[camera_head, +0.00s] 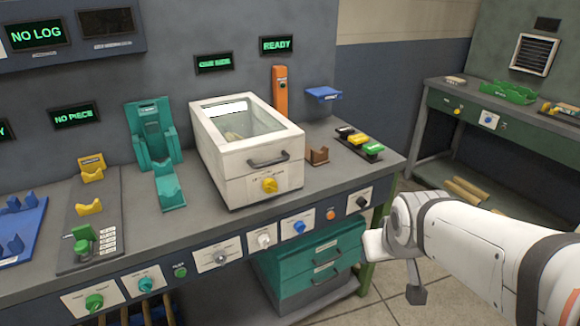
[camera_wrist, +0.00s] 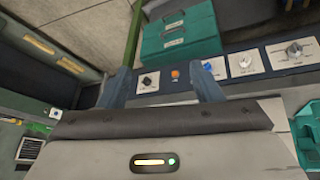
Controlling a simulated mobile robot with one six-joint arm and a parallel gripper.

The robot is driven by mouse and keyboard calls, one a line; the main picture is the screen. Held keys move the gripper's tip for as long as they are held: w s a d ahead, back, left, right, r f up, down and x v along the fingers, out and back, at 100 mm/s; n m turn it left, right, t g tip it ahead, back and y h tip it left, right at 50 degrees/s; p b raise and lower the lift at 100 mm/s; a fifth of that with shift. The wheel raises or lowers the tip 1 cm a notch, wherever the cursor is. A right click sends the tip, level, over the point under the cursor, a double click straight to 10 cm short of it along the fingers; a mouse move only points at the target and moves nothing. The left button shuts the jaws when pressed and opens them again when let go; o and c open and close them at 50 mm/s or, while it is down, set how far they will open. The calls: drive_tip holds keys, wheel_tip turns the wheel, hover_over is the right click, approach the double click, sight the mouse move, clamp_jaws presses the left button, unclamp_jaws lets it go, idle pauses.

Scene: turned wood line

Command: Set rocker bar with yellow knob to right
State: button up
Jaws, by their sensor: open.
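A yellow knob (camera_head: 269,184) sits on the front of a white box with a glass lid, below its black handle. Another small yellow knob (camera_head: 457,111) sits on the front panel of the far right bench. A dark strip bearing black, yellow (camera_head: 358,140) and green blocks lies at the bench's right end. I cannot tell which of these is the rocker bar, or which way it is set. My gripper (camera_wrist: 162,88) is open and empty, its two fingers apart in front of the bench panel. In the head view my arm enters from the right, in front of the bench's right end.
The bench's front panel holds several knobs, including black (camera_head: 361,201), blue (camera_head: 299,227) and green (camera_head: 94,301). Green drawers (camera_head: 322,270) stand below. A brown block (camera_head: 317,156) sits beside the white box (camera_head: 233,192). Floor shows between the two benches.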

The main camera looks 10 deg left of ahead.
drive_tip(key=w+a+f+n+t+y+b, duration=0.1)
drive_tip(key=w+a+f+n+t+b, duration=0.25)
drive_tip(key=w, duration=0.45)
drive_tip(key=n+t+y+b, duration=0.6)
drive_tip(key=n+y+b, duration=0.3)
approach(272, 190)
drive_tip(key=w, duration=0.2)
drive_tip(key=shift+m, duration=0.25)
drive_tip(key=x, duration=0.7)
drive_tip(key=shift+a, duration=0.6)
drive_tip(key=c, duration=1)
